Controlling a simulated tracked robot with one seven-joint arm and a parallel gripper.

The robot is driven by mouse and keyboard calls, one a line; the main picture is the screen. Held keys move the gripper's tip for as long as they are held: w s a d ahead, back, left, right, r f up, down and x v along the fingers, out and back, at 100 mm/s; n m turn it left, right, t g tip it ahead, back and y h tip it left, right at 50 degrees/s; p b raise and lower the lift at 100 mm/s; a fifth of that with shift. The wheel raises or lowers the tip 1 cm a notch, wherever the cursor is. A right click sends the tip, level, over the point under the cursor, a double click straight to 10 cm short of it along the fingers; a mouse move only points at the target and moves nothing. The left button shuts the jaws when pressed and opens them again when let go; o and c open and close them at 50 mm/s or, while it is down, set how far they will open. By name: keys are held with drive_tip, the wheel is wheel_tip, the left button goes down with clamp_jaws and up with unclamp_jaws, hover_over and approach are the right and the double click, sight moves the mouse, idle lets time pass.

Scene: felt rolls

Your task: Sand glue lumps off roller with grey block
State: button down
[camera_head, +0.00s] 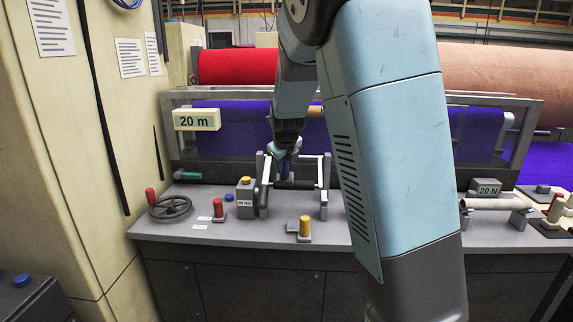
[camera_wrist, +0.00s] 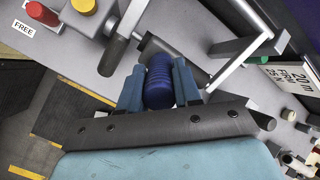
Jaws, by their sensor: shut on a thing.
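My gripper (camera_wrist: 157,72) is shut on a blue ribbed grip (camera_wrist: 158,92), with one blue-grey finger on each side of it. In the head view my gripper (camera_head: 285,147) reaches down into a grey metal frame on the bench, and the blue grip (camera_head: 285,170) shows just below it. A dark grey roller or bar (camera_wrist: 181,58) runs close past the fingertips; I cannot tell whether the grip touches it. A pale roller (camera_head: 490,204) rests on brackets at the right of the bench. No glue lumps can be made out, and I cannot identify a grey sanding block.
My arm hides the bench's middle right. A handwheel (camera_head: 170,207), a red knob (camera_head: 218,208), a grey box with a yellow button (camera_head: 245,195) and a yellow knob (camera_head: 305,227) stand near the frame. Purple felt (camera_head: 225,125) hangs behind.

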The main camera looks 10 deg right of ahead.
drive_tip(key=shift+s+d+f, duration=0.1)
drive_tip(key=shift+d, duration=0.1)
drive_tip(key=shift+v, duration=0.8)
drive_tip(key=shift+a, duration=0.1)
drive_tip(key=shift+w+r+v, duration=0.1)
drive_tip(key=shift+w+v, duration=0.1)
drive_tip(key=shift+v, duration=0.8)
drive_tip(key=shift+w+r+v, duration=0.1)
drive_tip(key=shift+w+v, duration=0.05)
drive_tip(key=shift+v, duration=0.9)
drive_tip(key=shift+s+a+r, duration=0.1)
drive_tip(key=shift+s+r, duration=0.05)
drive_tip(key=shift+r, duration=0.2)
